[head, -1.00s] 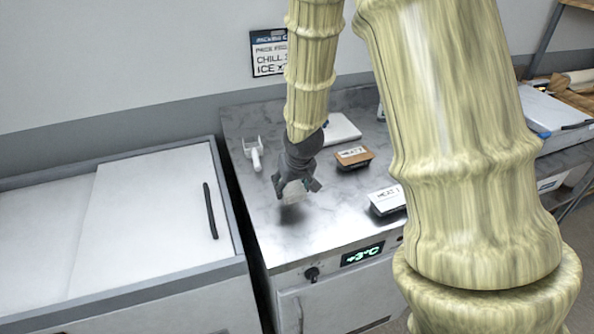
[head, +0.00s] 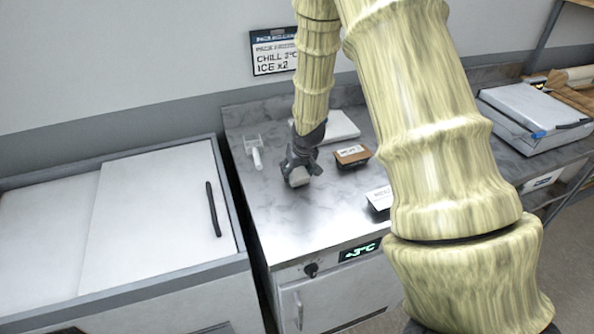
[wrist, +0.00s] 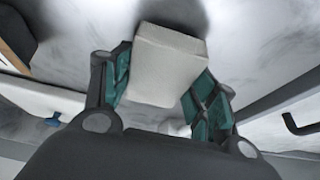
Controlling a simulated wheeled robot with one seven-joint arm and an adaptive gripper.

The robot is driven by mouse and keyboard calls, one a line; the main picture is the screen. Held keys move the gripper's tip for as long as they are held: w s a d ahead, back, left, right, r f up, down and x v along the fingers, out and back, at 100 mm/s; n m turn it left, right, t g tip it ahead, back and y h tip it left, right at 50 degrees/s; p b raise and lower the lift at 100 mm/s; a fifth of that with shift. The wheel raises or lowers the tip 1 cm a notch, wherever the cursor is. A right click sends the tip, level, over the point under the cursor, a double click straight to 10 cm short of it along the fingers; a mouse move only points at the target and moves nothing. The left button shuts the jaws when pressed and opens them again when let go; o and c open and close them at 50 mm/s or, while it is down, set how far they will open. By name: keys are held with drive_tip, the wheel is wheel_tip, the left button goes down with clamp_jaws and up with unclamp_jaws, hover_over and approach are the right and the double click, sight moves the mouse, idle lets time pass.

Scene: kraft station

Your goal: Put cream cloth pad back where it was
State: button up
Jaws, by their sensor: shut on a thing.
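The cream cloth pad (wrist: 165,65) is a pale, thick block between the green-lined fingers of my gripper (wrist: 160,85) in the wrist view. My gripper is shut on it. In the head view the pad (head: 299,176) shows as a small pale patch under my dark gripper (head: 300,172), over the grey marbled counter top (head: 330,215). A dark shadow lies by the pad's far end in the wrist view. I cannot tell whether the pad touches the counter.
A white scoop-like tool (head: 255,150) lies left of my gripper. A white slab (head: 340,126) lies behind. A white chest with a dark handle (head: 214,208) adjoins the counter.

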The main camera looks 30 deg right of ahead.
drive_tip(key=shift+s+f, duration=0.1)
drive_tip(key=shift+f, duration=0.3)
drive_tip(key=shift+f, duration=0.2)
drive_tip(key=o, duration=1)
drive_tip(key=shift+r, duration=0.1)
drive_tip(key=shift+r, duration=0.2)
drive_tip(key=shift+r, duration=0.3)
drive_tip(key=b+v, duration=0.2)
drive_tip(key=v, duration=0.9)
drive_tip(key=shift+s, duration=0.25)
drive_tip(key=shift+a, duration=0.1)
